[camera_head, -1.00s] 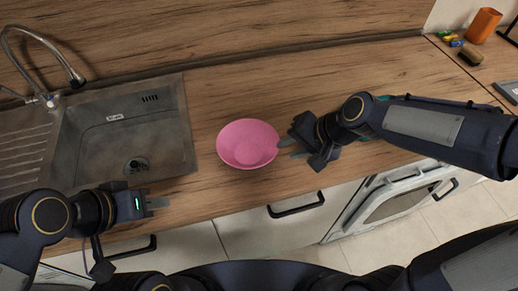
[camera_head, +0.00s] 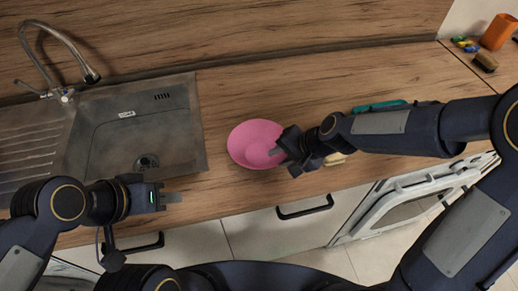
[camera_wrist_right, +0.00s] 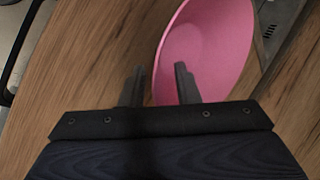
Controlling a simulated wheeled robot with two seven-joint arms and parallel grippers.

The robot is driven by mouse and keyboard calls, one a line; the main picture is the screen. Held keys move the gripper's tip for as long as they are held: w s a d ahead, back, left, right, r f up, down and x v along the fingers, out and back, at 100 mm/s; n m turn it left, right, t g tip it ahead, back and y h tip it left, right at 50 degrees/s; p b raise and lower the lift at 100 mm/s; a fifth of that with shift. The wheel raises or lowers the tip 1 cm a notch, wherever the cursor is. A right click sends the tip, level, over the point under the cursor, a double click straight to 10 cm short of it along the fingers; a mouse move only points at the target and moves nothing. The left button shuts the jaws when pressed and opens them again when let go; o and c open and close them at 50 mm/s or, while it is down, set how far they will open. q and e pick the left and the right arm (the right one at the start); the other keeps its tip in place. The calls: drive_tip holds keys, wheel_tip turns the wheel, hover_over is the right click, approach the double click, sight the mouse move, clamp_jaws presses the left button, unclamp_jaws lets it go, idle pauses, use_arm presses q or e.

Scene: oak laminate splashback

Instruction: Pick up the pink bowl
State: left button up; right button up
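The pink bowl (camera_head: 252,143) stands upright on the wooden counter, right of the sink. My right gripper (camera_head: 281,152) is at the bowl's right rim, with a finger over the bowl's inside in the head view. In the right wrist view, the fingers of my right gripper (camera_wrist_right: 160,82) are apart. One is outside the near rim of the pink bowl (camera_wrist_right: 205,50) and the other is over its inside. Whether they touch the wall cannot be told. My left gripper (camera_head: 170,197) is empty in front of the sink; its finger gap is not clear.
The steel sink (camera_head: 190,145) with its tap (camera_head: 60,42) is at the left. A teal item (camera_head: 378,106) and a pale item (camera_head: 336,158) show partly behind my right arm. An orange cup (camera_head: 497,32) and a brush (camera_head: 485,62) are at the back right.

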clamp_jaws()
drive_tip(key=shift+r, duration=0.5)
wheel_tip(320, 180, up, 3)
drive_tip(key=shift+s+r, duration=0.1)
drive_tip(key=shift+s, duration=0.05)
drive_tip(key=s+d+r, duration=0.2)
drive_tip(key=s+r, duration=0.2)
drive_tip(key=s, duration=0.2)
drive_tip(key=s+d+r+p, duration=0.1)
drive_tip(key=s+d+r, duration=0.1)
drive_tip(key=s+r, duration=0.3)
drive_tip(key=shift+s+d, duration=0.25)
drive_tip(key=shift+s, duration=0.65)
